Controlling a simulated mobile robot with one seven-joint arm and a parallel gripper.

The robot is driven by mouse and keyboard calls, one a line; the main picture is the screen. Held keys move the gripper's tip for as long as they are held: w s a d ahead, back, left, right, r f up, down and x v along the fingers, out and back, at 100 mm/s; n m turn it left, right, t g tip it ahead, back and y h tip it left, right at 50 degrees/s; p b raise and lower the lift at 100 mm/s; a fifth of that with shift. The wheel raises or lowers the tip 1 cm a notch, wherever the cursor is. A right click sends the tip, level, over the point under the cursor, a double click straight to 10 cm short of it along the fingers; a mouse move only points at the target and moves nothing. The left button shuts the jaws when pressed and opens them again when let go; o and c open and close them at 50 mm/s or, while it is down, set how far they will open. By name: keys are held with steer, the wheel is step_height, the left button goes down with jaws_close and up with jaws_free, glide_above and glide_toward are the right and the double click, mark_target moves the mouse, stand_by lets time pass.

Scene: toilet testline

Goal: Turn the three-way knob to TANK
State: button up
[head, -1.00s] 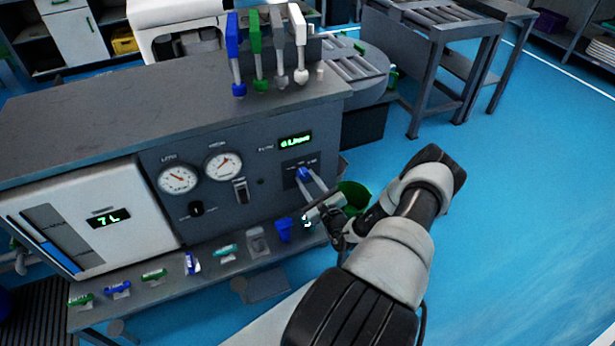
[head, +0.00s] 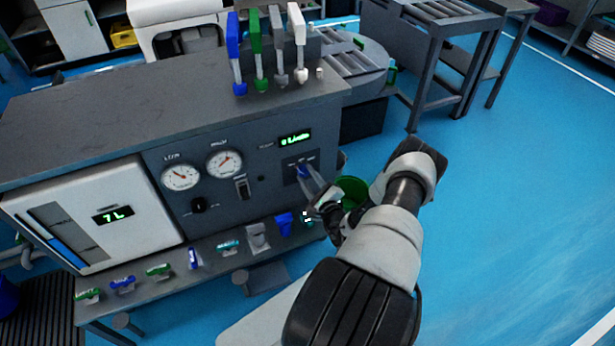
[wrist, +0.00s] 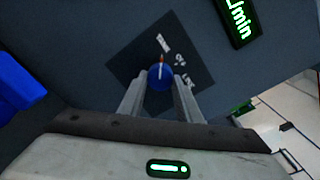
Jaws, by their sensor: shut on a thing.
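The three-way knob (head: 303,171) is blue and sits on a dark label plate on the panel front. In the wrist view the knob (wrist: 160,77) is between the two fingertips of my gripper (wrist: 160,84). A thin red-and-white pointer mark on it points up in that view, near the first of several white labels. My gripper (head: 311,179) also shows in the head view, reaching the panel from the right and shut on the knob. The fingers partly hide the knob in the head view.
A green flow display (head: 295,138) is above the knob. Two gauges (head: 224,163) and a switch are to its left. A shelf (head: 205,264) with small coloured fittings juts out below. A green bucket (head: 352,188) stands behind my wrist. Blue floor is clear at right.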

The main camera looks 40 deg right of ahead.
steer(key=o, duration=1)
steer(key=shift+o, duration=0.2)
steer(key=p+v, duration=0.2)
steer(key=v, duration=1.5)
steer(key=shift+s, duration=0.25)
